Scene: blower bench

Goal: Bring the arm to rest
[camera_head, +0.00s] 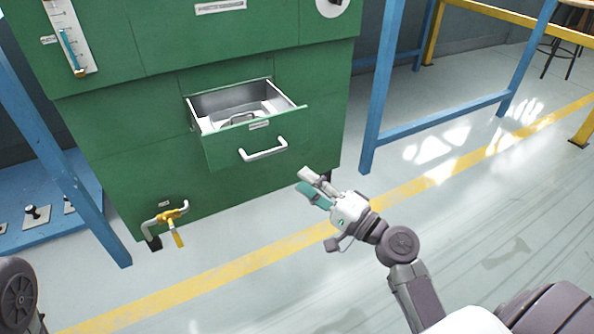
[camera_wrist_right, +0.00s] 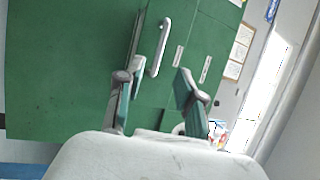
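My right arm reaches in from the lower right in the head view. Its gripper (camera_head: 312,185) is just right of and a little below the white handle of the open drawer (camera_head: 225,150), apart from it. In the right wrist view the two fingers of the gripper (camera_wrist_right: 155,95) stand apart with nothing between them. The drawer handle (camera_wrist_right: 161,47) shows beyond the fingertips there. My left gripper is not in view.
The green cabinet (camera_head: 110,110) has its drawer pulled out, with a metal item (camera_head: 241,118) inside. A yellow-handled valve (camera_head: 173,218) sticks out low on the left. Blue posts (camera_head: 383,80) stand at both sides. The floor right of the arm is clear.

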